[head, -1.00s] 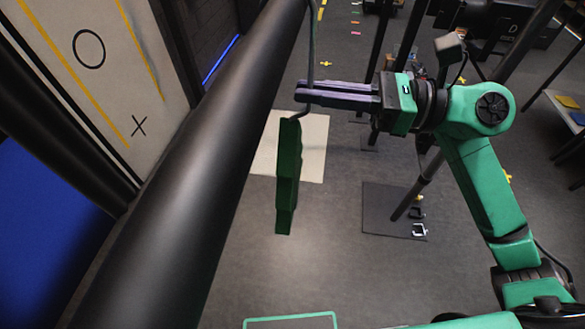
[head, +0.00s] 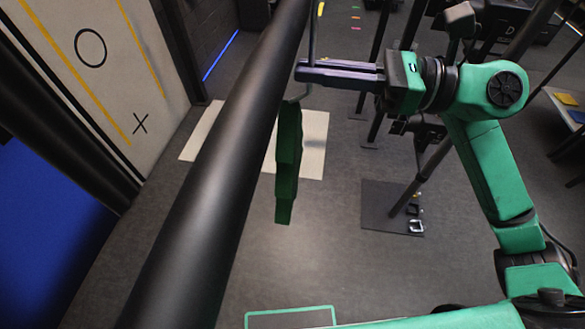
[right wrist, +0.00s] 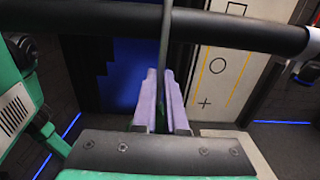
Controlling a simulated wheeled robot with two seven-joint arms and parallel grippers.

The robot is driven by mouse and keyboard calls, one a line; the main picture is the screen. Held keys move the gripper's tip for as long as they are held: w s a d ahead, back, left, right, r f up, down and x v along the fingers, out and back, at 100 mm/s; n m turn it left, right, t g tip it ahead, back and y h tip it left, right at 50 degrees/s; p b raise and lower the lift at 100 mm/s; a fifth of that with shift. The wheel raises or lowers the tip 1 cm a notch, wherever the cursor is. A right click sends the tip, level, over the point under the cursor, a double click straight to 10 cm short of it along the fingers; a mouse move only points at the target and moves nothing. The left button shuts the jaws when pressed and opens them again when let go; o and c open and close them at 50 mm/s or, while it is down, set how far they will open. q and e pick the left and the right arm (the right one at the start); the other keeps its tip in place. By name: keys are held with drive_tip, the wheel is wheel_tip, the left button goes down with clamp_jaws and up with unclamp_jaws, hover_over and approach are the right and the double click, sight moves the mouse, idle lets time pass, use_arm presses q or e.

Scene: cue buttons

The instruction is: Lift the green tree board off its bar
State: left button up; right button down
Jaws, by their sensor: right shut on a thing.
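The green tree board (head: 288,158) hangs upright, nearly edge-on, right of the thick black bar (head: 215,170) in the head view. A thin grey hanger stem (head: 312,35) rises above it beside the bar; its top is out of frame. My right gripper (head: 300,70) is shut on the hanger, above the board. In the right wrist view, the two purple fingers (right wrist: 164,95) are around the stem (right wrist: 166,40), which crosses in front of the bar (right wrist: 240,32). A little green shows between the fingers. Whether the hook rests on the bar is hidden. My left gripper is not in view.
A pale panel with a circle and cross (head: 95,60) stands at the left. Dark stands (head: 435,155) and a floor plate (head: 385,210) are at the right. The grey floor under the board is open.

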drive_tip(key=b+v, duration=1)
drive_tip(key=v, duration=0.4)
drive_tip(key=shift+s, duration=0.35)
idle(0.4)
